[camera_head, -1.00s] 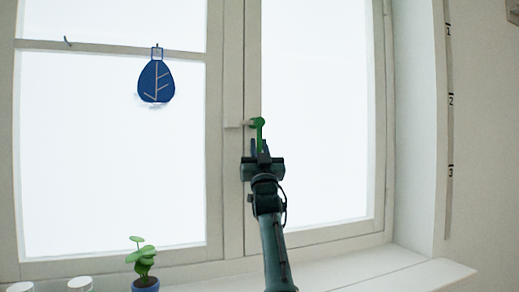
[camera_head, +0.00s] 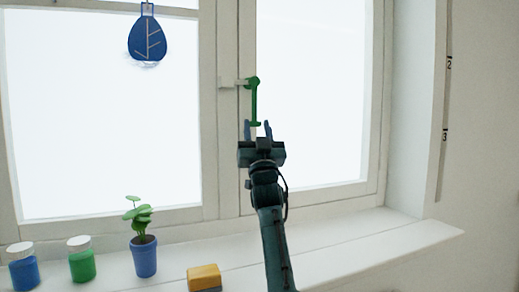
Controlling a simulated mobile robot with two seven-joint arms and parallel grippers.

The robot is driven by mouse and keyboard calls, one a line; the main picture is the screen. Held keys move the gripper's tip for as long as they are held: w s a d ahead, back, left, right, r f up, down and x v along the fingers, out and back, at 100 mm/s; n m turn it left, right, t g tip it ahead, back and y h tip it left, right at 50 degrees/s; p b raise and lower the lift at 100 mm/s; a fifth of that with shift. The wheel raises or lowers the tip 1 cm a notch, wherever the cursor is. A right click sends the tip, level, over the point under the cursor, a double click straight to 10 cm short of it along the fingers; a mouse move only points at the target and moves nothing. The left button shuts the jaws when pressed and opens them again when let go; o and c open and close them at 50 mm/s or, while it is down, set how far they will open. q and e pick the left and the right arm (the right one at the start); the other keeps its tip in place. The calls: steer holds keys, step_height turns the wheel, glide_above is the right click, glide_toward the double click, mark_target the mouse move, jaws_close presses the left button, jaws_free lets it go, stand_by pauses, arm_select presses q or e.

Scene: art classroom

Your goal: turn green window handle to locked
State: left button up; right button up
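The green window handle (camera_head: 254,103) is on the frame between the two panes (camera_head: 230,135). It hangs down from its pivot at the top, with its free end low. A pale latch piece (camera_head: 231,83) sits just left of the pivot. My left gripper is not in view.
On the white sill (camera_head: 390,243) stand a blue jar (camera_head: 23,270), a green jar (camera_head: 82,264), a potted plant (camera_head: 144,256) and a yellow block (camera_head: 204,278). The sill's right part is clear.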

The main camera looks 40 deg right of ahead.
steer(key=shift+b+v, duration=0.3)
steer(key=shift+v, duration=2.3)
